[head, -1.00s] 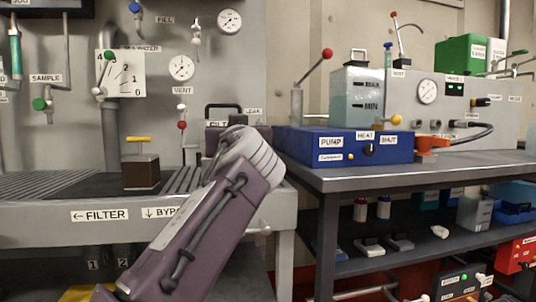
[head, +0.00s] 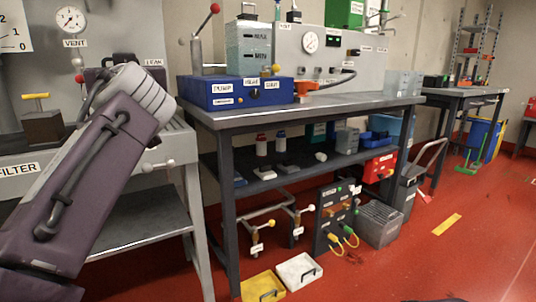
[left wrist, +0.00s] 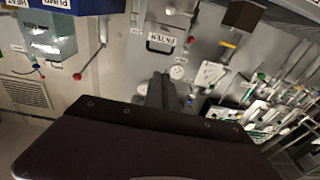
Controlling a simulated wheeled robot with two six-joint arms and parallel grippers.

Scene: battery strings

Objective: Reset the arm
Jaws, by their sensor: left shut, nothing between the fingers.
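My left arm (head: 85,170), purple and grey, rises from the lower left of the head view in front of the grey panel bench. Its gripper is hidden there behind the arm. In the left wrist view my left gripper (left wrist: 160,92) shows as dark fingers, shut and empty, pointing toward the panel with its gauges and labels. Nothing is seen touching the fingers. My right gripper is in neither view.
A blue pump box (head: 235,92) and a grey gauge unit (head: 330,60) stand on the dark workbench (head: 300,112). A yellow tray (head: 262,287) and a white tray (head: 298,271) lie on the red floor. Open floor (head: 440,265) lies to the right.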

